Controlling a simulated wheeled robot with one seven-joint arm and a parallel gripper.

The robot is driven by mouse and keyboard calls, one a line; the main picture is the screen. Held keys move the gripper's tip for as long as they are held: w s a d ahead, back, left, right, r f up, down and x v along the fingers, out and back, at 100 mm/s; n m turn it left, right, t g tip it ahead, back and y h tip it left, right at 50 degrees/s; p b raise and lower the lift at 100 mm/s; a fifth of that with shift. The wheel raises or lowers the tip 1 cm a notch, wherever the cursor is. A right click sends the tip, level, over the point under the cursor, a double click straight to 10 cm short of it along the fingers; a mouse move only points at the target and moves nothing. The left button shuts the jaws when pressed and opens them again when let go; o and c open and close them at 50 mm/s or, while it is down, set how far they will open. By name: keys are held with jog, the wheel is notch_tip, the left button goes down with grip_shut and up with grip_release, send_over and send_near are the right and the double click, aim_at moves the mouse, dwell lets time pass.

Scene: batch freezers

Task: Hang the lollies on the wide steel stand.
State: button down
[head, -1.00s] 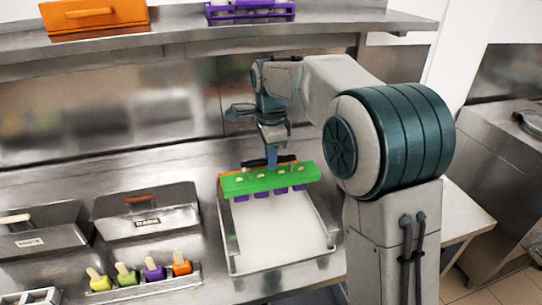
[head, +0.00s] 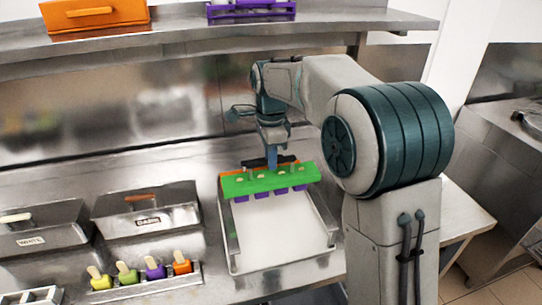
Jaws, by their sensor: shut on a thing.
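My gripper (head: 272,158) is shut on the dark handle (head: 284,161) of a green bar (head: 262,182). Several purple lollies (head: 262,195) hang below the bar, with their pale stick ends showing on top. The bar is level across the far half of a wide steel stand (head: 228,236) with side rails and a white floor (head: 275,228). I cannot tell whether the bar rests on the rails or is just above them. A strip of orange (head: 226,173) shows behind the bar, mostly hidden. The fingertips are small and partly hidden.
Left of the stand are two steel bins (head: 145,212) (head: 38,232) and a small steel rack (head: 152,283) holding coloured lollies. Above, a shelf (head: 190,36) bears an orange box (head: 96,14) and a purple rack (head: 250,11).

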aim_at(271, 175)
jog(key=shift+f+b, duration=2.1)
jog(key=shift+f, duration=1.3)
dwell(1.7)
jog(key=c, duration=1.3)
grip_release()
jog(key=shift+c, duration=0.2)
notch_tip(271, 175, up, 14)
jog(key=shift+f, duration=0.1)
